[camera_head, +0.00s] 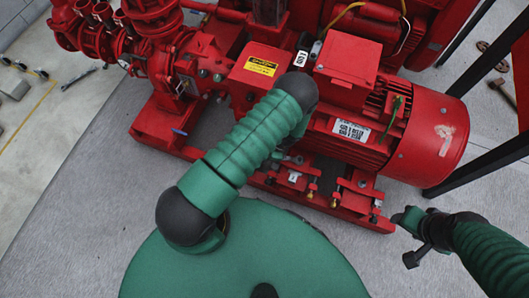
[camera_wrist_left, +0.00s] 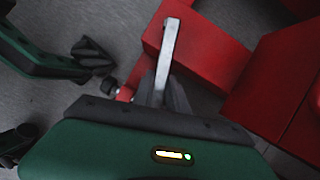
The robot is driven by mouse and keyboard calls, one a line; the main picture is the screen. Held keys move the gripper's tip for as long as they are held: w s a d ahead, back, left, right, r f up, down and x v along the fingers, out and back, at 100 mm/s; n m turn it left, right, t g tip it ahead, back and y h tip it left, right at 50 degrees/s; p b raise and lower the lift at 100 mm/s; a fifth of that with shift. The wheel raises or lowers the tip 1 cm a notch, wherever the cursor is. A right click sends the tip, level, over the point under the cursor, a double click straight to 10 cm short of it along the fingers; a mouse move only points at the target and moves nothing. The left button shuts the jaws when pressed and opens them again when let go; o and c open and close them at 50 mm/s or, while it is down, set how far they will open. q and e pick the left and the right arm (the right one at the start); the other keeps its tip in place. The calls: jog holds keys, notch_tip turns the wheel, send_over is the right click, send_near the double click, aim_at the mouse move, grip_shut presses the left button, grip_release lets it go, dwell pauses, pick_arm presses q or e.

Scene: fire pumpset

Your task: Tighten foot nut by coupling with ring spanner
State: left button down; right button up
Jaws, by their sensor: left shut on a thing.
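My left gripper (camera_wrist_left: 166,88) is shut on a silver spanner (camera_wrist_left: 172,45), whose straight shank points away over a red metal part in the left wrist view. The spanner's far end lies against or just above the red surface; I cannot tell if it is around a nut. A dark bolt or nut (camera_wrist_left: 110,87) shows at the edge of the red part, left of the spanner. In the head view my left arm hides most of the left gripper, near the motor foot. My right gripper (camera_head: 408,238) is beside the base frame's right end, apart from it; its finger opening is unclear.
The red motor (camera_head: 430,135) sits on the red base frame (camera_head: 345,208), with several brass-coloured bolts along its front edge. Red pipework (camera_head: 150,40) is at upper left. Dark frame posts (camera_head: 485,165) stand at right.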

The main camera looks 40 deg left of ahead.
pick_arm(q)
jog(key=shift+r+p, duration=2)
jog(key=shift+r, duration=0.5)
jog(key=shift+f, duration=0.1)
jog(key=shift+s+d+f+n+b, duration=0.2)
jog(key=shift+f+b, duration=0.25)
jog(key=shift+f, duration=0.15)
jog(key=shift+s+d+f+n+b, duration=0.1)
jog(key=shift+s+f+n+b, duration=0.1)
jog(key=shift+f+b, duration=0.3)
jog(key=shift+f+b, duration=0.85)
jog(key=shift+f, duration=0.5)
jog(key=shift+s+d+n, duration=0.2)
jog(key=shift+s+n, duration=0.1)
jog(key=shift+s, duration=0.05)
